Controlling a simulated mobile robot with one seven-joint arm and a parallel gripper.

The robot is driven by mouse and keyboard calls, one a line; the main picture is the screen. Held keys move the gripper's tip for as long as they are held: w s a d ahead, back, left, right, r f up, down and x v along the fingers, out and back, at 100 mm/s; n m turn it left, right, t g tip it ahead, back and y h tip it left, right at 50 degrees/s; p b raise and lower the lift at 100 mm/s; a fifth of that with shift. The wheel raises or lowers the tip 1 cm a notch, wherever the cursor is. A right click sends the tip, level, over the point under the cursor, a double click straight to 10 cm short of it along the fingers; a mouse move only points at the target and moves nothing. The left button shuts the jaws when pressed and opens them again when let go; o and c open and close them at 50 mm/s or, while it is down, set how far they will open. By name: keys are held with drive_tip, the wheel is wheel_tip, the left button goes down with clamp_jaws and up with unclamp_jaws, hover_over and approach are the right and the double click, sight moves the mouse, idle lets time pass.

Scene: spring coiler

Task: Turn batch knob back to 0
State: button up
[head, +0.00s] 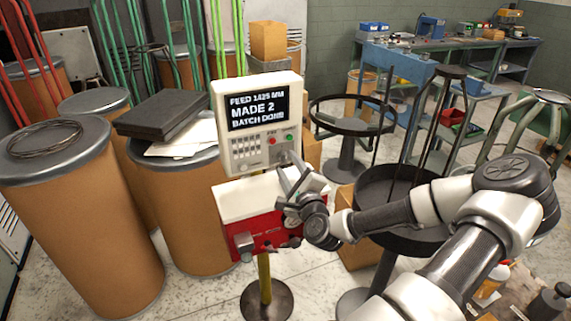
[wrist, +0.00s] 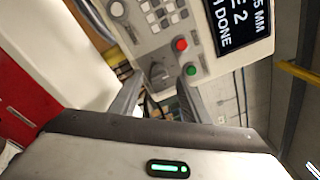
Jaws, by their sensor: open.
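The coiler's pale control panel (head: 258,150) carries a dark screen (head: 258,107) reading "FEED 1425 MM", "MADE 2" and a batch line that looks like "BATCH DONE". In the wrist view a small grey knob (wrist: 158,72) sits on the panel below the red and green buttons, between my finger ends; I take it for the batch knob. Its markings are too small to read. My gripper (head: 287,168) is open and empty, pointing at the panel. The wrist view shows its two fingers (wrist: 160,88) on either side of the knob; I cannot tell if they touch it. In the head view my gripper hides the knob.
A red button (wrist: 181,44) and a green button (wrist: 191,70) sit close to the knob. A red and white coiler body (head: 262,220) stands below the panel. Cardboard drums (head: 85,220) stand left; a black round tray (head: 375,195) stands right, close to my arm.

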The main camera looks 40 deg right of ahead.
sight(284, 157)
drive_tip(key=shift+x, duration=1.5)
drive_tip(key=shift+c, duration=0.3)
drive_tip(key=c, duration=1)
